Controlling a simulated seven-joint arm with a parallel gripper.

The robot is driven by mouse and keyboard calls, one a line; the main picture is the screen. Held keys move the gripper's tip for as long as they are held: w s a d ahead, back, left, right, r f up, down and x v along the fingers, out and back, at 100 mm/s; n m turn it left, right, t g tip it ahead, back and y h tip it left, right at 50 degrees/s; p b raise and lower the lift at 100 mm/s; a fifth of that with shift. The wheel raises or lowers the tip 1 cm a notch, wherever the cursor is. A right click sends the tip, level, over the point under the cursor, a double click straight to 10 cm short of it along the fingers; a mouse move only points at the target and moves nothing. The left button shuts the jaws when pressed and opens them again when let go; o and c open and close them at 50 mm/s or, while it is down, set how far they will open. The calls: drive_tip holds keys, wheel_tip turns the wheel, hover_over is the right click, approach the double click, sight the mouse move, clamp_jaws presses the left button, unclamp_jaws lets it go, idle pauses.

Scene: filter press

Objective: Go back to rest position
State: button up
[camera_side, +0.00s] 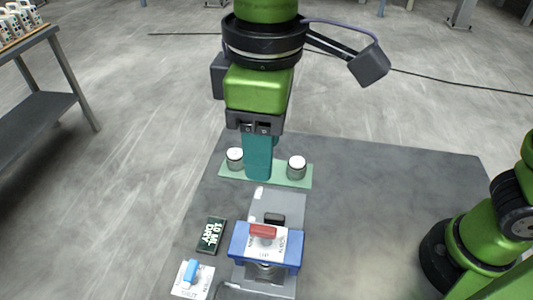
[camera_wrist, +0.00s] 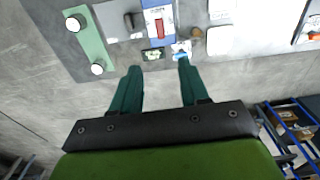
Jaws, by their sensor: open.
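My gripper (camera_side: 257,178) points down with teal fingers over the green strip in the side view, overlapping it in the picture. In the wrist view my gripper (camera_wrist: 159,66) shows its two fingers wide apart with nothing between them. The filter press has a blue body (camera_side: 240,243) with a red handle (camera_side: 263,231) on top, on a grey base (camera_side: 265,203). It also shows in the wrist view as a blue and white block (camera_wrist: 148,17). It stands apart from the fingers. The fingers' height above the table cannot be told.
The green strip (camera_side: 228,174) carries two white-topped cylinders (camera_side: 235,159) (camera_side: 297,167). A dark "10 ML DRY" plate (camera_side: 211,236) and a white card with a blue piece (camera_side: 191,271) lie left of the press. The grey table (camera_side: 385,200) is clear to the right.

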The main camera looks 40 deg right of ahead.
drive_tip(key=d+f+m+t, duration=0.2)
drive_tip(key=d+m, duration=0.2)
drive_tip(key=d, duration=0.6)
drive_tip(key=d+f+m+t+y, duration=0.1)
drive_tip(key=d+m, duration=0.3)
drive_tip(key=d, duration=0.5)
drive_tip(key=d+f+m+t, duration=0.3)
drive_tip(key=d+m+t, duration=0.1)
drive_tip(key=d, duration=0.6)
drive_tip(key=shift+d+m+y, duration=0.3)
drive_tip(key=shift+m+y, duration=0.1)
drive_tip(key=shift+m, duration=0.2)
drive_tip(key=shift+f, duration=0.1)
